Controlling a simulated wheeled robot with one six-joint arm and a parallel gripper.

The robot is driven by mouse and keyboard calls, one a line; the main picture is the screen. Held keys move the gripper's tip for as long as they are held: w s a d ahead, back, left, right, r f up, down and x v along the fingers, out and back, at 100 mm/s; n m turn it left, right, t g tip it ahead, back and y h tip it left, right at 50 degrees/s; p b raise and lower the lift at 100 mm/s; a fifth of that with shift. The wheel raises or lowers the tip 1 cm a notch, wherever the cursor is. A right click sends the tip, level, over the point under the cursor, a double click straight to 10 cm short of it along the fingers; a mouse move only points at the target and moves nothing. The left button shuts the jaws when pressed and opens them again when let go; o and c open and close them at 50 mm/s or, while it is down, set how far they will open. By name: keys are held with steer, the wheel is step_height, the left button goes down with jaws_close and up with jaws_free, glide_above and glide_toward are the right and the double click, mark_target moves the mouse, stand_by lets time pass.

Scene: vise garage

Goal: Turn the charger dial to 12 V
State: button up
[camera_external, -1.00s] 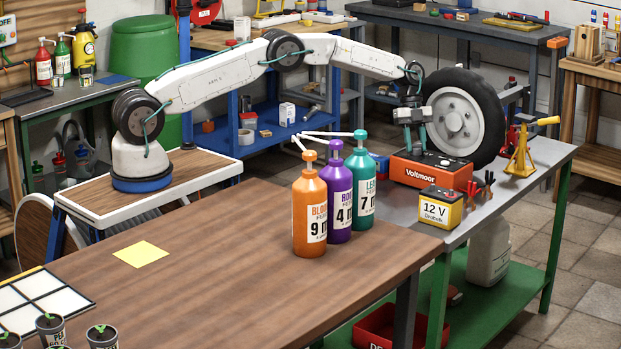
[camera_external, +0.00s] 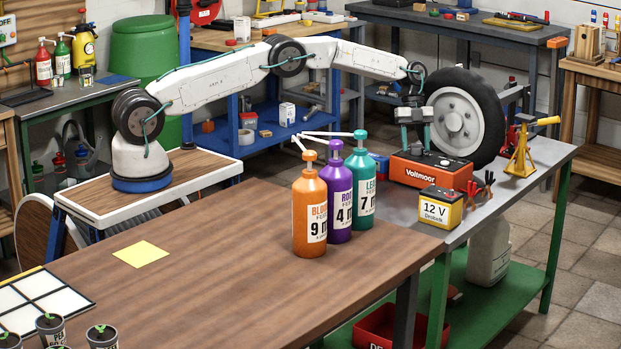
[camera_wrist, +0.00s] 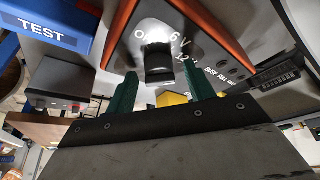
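The orange and grey Voltmoor charger (camera_external: 432,173) stands on the metal bench. In the wrist view, its top panel (camera_wrist: 214,45) shows printed OFF, 6 V and 12 labels around a dark dial (camera_wrist: 158,66). Glare covers the panel beside the dial, and I cannot tell which label the dial points at. My gripper (camera_external: 416,149) is above the charger, pointing down. In the wrist view, its green fingers (camera_wrist: 158,80) are apart, one on each side of the dial's near end as seen. I cannot tell whether either finger touches it.
A yellow 12 V battery (camera_external: 440,207) stands in front of the charger, with clamps (camera_external: 480,187) beside it. A wheel (camera_external: 462,118) stands close behind my gripper. A yellow jack stand (camera_external: 521,152) is to the right. Orange, purple and teal bottles (camera_external: 310,215) stand on the nearer table.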

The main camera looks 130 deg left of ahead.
steer(key=shift+s+a+r, duration=0.15)
steer(key=shift+r, duration=0.25)
step_height(320, 180, up, 9)
steer(key=shift+s+a, duration=0.25)
steer(key=shift+s, duration=0.05)
